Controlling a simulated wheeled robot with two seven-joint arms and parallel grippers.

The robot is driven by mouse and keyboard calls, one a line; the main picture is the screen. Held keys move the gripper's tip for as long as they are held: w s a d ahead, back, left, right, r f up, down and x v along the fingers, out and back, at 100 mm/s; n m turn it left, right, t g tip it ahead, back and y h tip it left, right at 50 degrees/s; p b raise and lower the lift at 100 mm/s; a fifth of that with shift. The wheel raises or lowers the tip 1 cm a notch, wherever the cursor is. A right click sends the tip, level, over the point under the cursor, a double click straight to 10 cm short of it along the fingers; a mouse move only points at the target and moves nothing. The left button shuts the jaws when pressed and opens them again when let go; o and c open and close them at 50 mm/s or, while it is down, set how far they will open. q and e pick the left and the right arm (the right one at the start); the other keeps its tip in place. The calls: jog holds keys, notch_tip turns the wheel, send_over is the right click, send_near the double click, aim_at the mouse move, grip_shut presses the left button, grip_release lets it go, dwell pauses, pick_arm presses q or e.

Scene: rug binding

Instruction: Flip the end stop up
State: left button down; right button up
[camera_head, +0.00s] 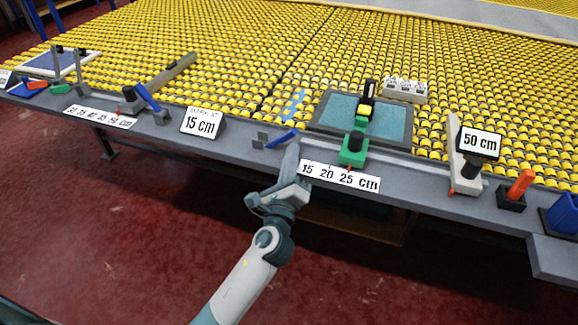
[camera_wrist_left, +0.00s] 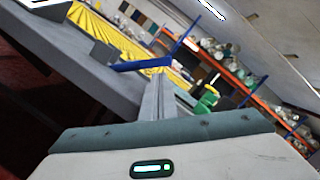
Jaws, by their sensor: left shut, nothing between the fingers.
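The end stop appears to be the blue bar (camera_head: 283,138) beside a small grey block (camera_head: 262,138) on the bench's front rail, left of the scale marked 15 20 25 cm (camera_head: 340,176). The bar lies low and slanted. My left gripper (camera_head: 293,148) is shut and empty, its tips just in front of and close to the bar's right part. Whether they touch cannot be told. In the left wrist view the shut fingers (camera_wrist_left: 157,92) point at the blue bar (camera_wrist_left: 140,66), just beyond their tips. My right gripper is not in view.
A green clamp (camera_head: 354,148) stands on the rail to the right, before a teal pad (camera_head: 386,122). A 15 cm sign (camera_head: 201,123) stands left. A 50 cm sign (camera_head: 480,143) and orange-handled block (camera_head: 518,187) are farther right. Yellow rollers (camera_head: 220,60) fill the bed behind.

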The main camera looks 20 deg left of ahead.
pick_arm(q)
jog(key=shift+x, duration=0.8)
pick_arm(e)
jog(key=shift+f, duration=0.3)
pick_arm(q)
jog(key=shift+r, duration=0.1)
